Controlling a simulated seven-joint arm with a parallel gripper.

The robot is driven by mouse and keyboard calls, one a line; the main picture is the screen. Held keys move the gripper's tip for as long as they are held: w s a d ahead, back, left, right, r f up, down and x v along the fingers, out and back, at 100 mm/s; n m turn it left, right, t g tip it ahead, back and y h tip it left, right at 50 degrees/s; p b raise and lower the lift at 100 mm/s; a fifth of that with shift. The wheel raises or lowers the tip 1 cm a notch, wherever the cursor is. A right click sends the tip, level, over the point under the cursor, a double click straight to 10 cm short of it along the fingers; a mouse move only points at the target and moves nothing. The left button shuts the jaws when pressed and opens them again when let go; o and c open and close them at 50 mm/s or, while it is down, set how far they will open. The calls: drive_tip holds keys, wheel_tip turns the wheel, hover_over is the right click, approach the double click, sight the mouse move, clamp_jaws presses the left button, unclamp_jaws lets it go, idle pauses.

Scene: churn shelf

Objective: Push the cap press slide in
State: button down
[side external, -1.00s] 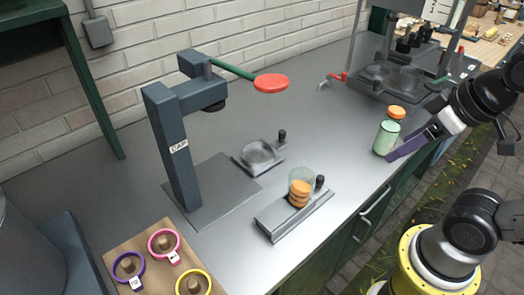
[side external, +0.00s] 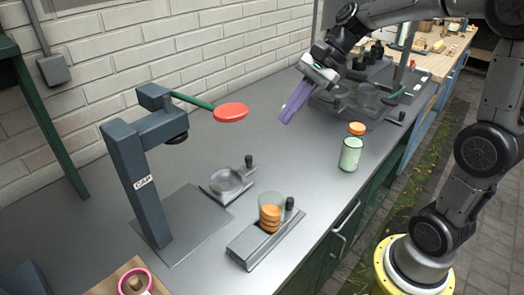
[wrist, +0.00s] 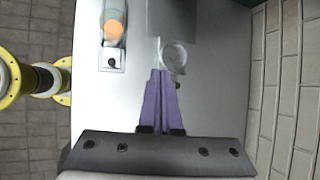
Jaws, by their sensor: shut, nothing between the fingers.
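The cap press (side external: 140,185) is a blue-grey post marked CAP, with a green lever ending in a red pad (side external: 230,112). Its slide (side external: 226,183) has a shallow round dish and an upright black knob (side external: 249,161). It sits on the counter to the right of the post, out from under the press head. In the wrist view the slide's round dish (wrist: 175,55) shows just beyond my fingertips. My gripper (side external: 284,121) has purple fingers, shut and empty. It is above the counter, up and to the right of the slide and apart from it.
A rail (side external: 262,244) with a clear cup of orange caps (side external: 270,216) and a black knob stands in front of the slide. Another station (side external: 375,100) is behind. The counter between is clear.

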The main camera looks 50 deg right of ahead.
drive_tip(key=w+d+f+m+y, duration=0.1)
drive_tip(key=w+d+f+m, duration=0.2)
drive_tip(key=d+f, duration=0.35)
drive_tip(key=w+d+f+m+y, duration=0.1)
drive_tip(key=w+d+f+m, duration=0.2)
drive_tip(key=d+f, duration=0.3)
drive_tip(key=shift+t, duration=0.3)
drive_tip(key=x, duration=0.8)
drive_tip(key=shift+w+a+f, duration=0.1)
drive_tip(key=shift+w+a, duration=0.1)
drive_tip(key=shift+a, duration=0.15)
drive_tip(key=shift+w+a, duration=0.3)
drive_tip(key=shift+a, duration=0.25)
drive_tip(key=shift+w+a, duration=0.3)
drive_tip(key=shift+a, duration=0.25)
drive_tip(key=shift+w+a, duration=0.35)
drive_tip(key=shift+a, duration=0.25)
approach(231, 187)
drive_tip(key=w+a, duration=0.1)
drive_tip(key=a, duration=0.1)
drive_tip(key=w+a+f, duration=0.1)
drive_tip(key=a, duration=0.1)
drive_tip(key=w+a+f, duration=0.1)
drive_tip(key=a, duration=0.1)
drive_tip(key=shift+w+a+f, duration=0.15)
drive_tip(key=shift+f, duration=0.05)
